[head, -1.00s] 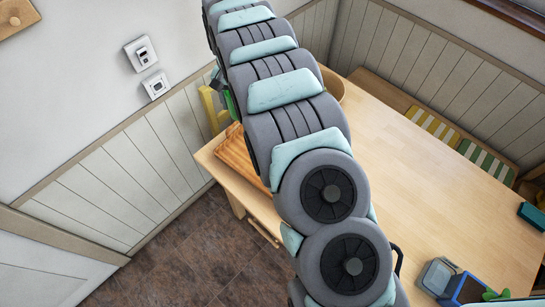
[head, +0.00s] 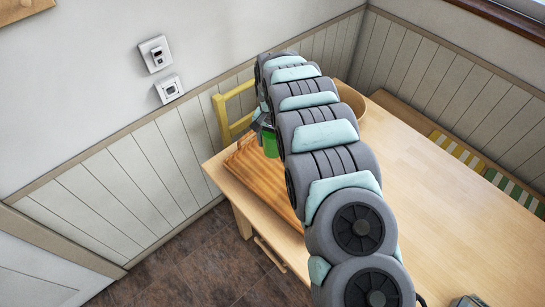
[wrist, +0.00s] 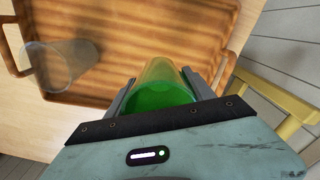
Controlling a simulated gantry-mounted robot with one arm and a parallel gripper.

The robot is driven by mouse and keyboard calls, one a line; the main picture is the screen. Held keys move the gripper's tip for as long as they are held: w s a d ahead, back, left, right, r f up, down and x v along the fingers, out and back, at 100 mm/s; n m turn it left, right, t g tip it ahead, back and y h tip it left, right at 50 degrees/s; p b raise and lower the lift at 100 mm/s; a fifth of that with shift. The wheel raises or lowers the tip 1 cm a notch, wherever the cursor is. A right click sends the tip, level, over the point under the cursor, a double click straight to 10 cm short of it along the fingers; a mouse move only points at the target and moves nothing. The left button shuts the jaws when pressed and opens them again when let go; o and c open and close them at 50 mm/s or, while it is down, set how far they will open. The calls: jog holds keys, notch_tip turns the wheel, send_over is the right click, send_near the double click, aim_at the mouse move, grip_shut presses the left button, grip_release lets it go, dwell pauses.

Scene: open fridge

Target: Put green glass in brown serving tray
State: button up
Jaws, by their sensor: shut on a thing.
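The green glass (head: 270,144) is clear with green in it. It shows at the far end of the brown serving tray (head: 262,188), beside my arm. In the wrist view, my gripper (wrist: 160,88) is shut on the green glass (wrist: 162,72), with a finger on each side of it. The brown tray (wrist: 125,45), with raised rims and handles, lies behind the glass in this view. I cannot tell how high the glass is above it. My arm hides part of the tray in the head view.
A second, colourless glass (wrist: 62,66) is at the tray's left side in the wrist view. A yellow chair (head: 228,112) stands close to the table's far left edge. A round wooden bowl (head: 352,102) sits behind my arm.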

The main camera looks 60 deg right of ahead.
aim_at(272, 153)
jog(key=shift+f+b, duration=0.3)
jog(key=shift+f, duration=2.6)
jog(key=o, duration=1.8)
jog(key=shift+f, duration=0.15)
notch_tip(272, 153, up, 12)
jog(key=p, duration=0.1)
jog(key=shift+r+p, duration=0.2)
jog(key=shift+p, duration=0.15)
